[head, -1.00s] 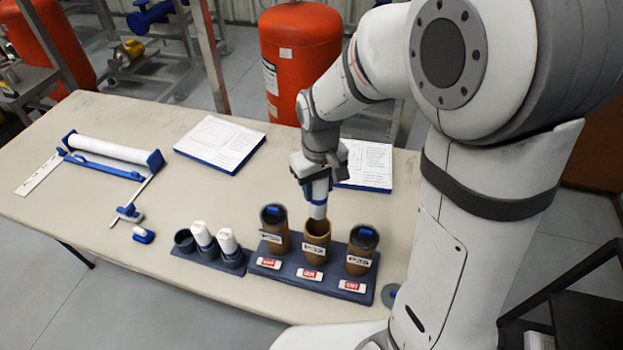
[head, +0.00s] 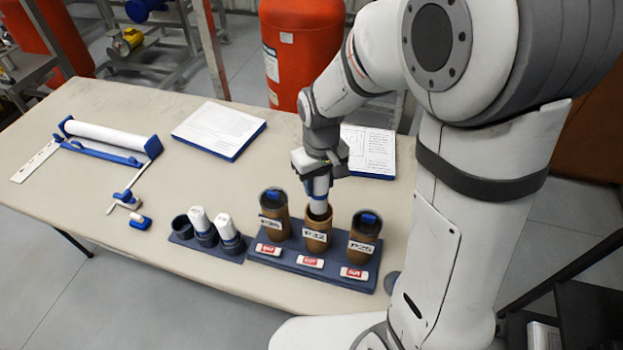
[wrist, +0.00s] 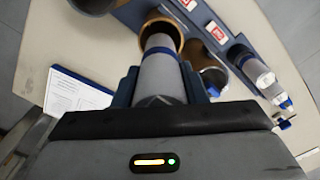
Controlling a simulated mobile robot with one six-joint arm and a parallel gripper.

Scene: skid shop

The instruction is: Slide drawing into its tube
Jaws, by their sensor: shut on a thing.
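My gripper (head: 320,172) is shut on a rolled white drawing (head: 319,206) with a blue band, upright above the middle brown tube (head: 317,237), labelled P32. The lower end of the drawing is inside the mouth of this tube. In the wrist view the drawing (wrist: 160,75) runs from the jaws into the round tube mouth (wrist: 160,32). How deep it sits is hidden. The tubes on either side, left (head: 274,222) and right (head: 362,246), have dark caps with blue tops.
The tubes stand in a blue rack (head: 290,262) with red-and-white tags. A smaller holder (head: 190,241) to its left has two white rolls and an empty cup. Clipboards (head: 218,130) and (head: 368,150) lie behind. A blue roll stand (head: 108,142) is at the left.

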